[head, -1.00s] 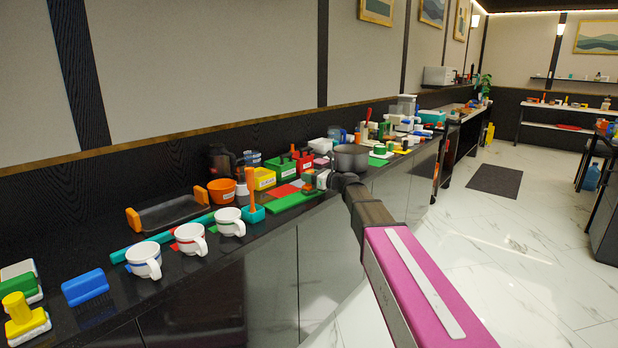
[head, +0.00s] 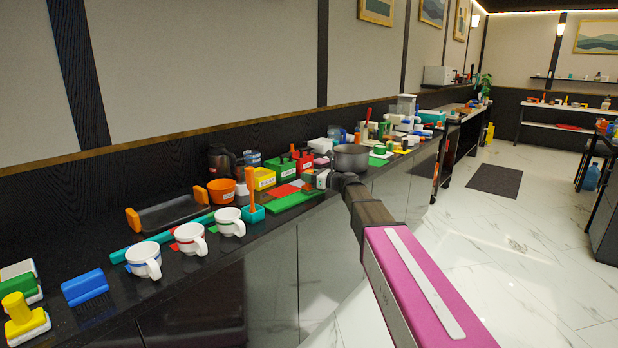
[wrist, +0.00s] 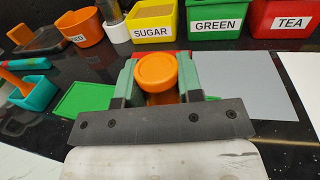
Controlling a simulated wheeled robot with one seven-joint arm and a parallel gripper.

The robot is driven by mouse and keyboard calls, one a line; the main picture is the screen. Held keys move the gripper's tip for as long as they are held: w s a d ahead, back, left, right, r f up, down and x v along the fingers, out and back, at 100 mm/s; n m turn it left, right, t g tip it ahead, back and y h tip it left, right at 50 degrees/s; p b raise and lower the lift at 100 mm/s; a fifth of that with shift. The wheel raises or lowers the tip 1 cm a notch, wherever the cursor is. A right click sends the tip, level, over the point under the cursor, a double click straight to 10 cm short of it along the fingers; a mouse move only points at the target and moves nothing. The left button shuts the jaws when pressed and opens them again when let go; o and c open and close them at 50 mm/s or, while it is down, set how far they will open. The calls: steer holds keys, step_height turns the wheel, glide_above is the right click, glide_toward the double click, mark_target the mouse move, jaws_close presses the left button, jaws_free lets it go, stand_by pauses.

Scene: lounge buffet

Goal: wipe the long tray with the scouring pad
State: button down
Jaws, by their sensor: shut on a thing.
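The long tray (head: 172,213) is dark with an orange handle at each end. It lies on the counter at the left, against the wall; its dark end also shows at the upper left of the wrist view (wrist: 42,42). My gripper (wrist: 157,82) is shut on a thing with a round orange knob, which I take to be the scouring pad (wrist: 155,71). The pad face under the knob is hidden. In the head view my gripper (head: 315,181) is over the counter near the colored mats, well right of the tray and apart from it.
Between gripper and tray stand an orange bowl (head: 221,191) and a teal holder with an orange-handled tool (head: 252,213). White cups (head: 190,239) line the front edge. Yellow (head: 262,179), green and red bins stand behind the gripper. A grey pot (head: 351,157) is to its right.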

steer(key=shift+r, duration=3)
steer(key=shift+a, duration=0.1)
